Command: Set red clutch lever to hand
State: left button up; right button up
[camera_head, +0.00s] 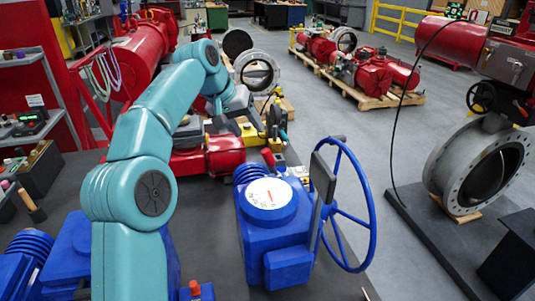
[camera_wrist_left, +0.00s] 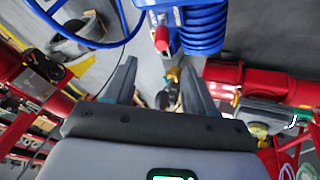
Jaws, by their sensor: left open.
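The red clutch lever (camera_head: 267,157) sits at the top back of the blue valve actuator (camera_head: 272,225), next to its ribbed blue part. In the left wrist view the lever's red tip (camera_wrist_left: 161,38) shows beyond the fingertips, roughly between them and apart from them. My left gripper (camera_wrist_left: 158,65) is open with nothing between its fingers. In the head view its wrist hangs behind the actuator and its fingers are hard to make out. The blue handwheel (camera_head: 347,205) stands at the actuator's right side. My right gripper is not in view.
A red actuator body (camera_head: 215,155) lies behind the blue one. Another blue unit (camera_head: 75,250) stands at front left. A grey flanged valve (camera_head: 480,165) stands on the right. Open floor (camera_head: 350,130) lies between the handwheel and the pallets.

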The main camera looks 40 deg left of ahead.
aim_at(265, 150)
pick_arm(q)
jog(key=x, duration=0.9)
jog(key=shift+s+d+f, duration=0.1)
jog(key=shift+d+f, duration=0.2)
jog(key=w+f, duration=0.2)
jog(key=w+a+f, duration=0.1)
jog(key=w+f, duration=0.2)
jog(key=shift+f, duration=0.1)
jog(key=shift+s+d, duration=0.1)
jog(key=s, duration=0.1)
jog(key=s+d+r, duration=0.1)
jog(key=shift+s+r, duration=0.3)
jog(key=shift+r, duration=0.05)
jog(key=shift+a+f, duration=0.1)
jog(key=shift+w+a+f, duration=0.15)
jog(key=shift+w+f, duration=0.2)
jog(key=shift+w, duration=0.2)
jog(key=shift+w+a+f, duration=0.2)
jog(key=shift+w+f, duration=0.15)
jog(key=shift+w, duration=0.2)
jog(key=c, duration=1)
jog(key=shift+s+d+r, duration=0.1)
jog(key=shift+d, duration=0.05)
grip_shut()
jog(key=shift+s, duration=0.1)
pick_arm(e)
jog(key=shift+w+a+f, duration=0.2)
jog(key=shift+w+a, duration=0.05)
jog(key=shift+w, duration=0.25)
